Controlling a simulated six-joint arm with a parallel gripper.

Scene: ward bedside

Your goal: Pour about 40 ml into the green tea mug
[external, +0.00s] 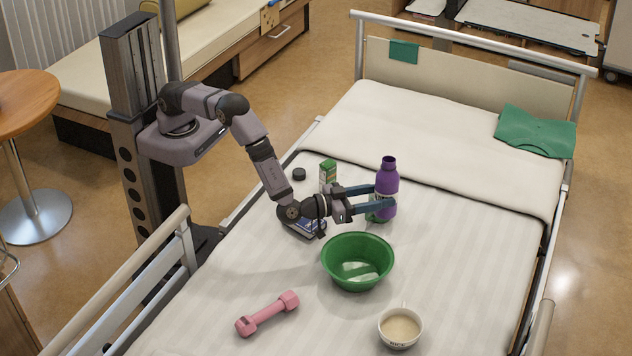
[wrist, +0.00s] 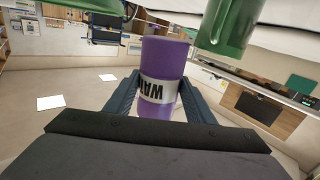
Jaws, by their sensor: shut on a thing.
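A purple bottle (external: 386,188) with an open neck stands upright between the fingers of my gripper (external: 385,199). The gripper is shut on it around the pale label band; the bottle also shows in the wrist view (wrist: 162,75), its lettering upside down. I cannot tell whether its base touches the bed. A green mug (external: 375,217) is mostly hidden behind the gripper and bottle. In the wrist view a green cylinder, apparently this mug (wrist: 228,28), is at the top right, apart from the bottle. The mug's inside is hidden.
A green bowl (external: 340,268) sits just in front of the gripper.

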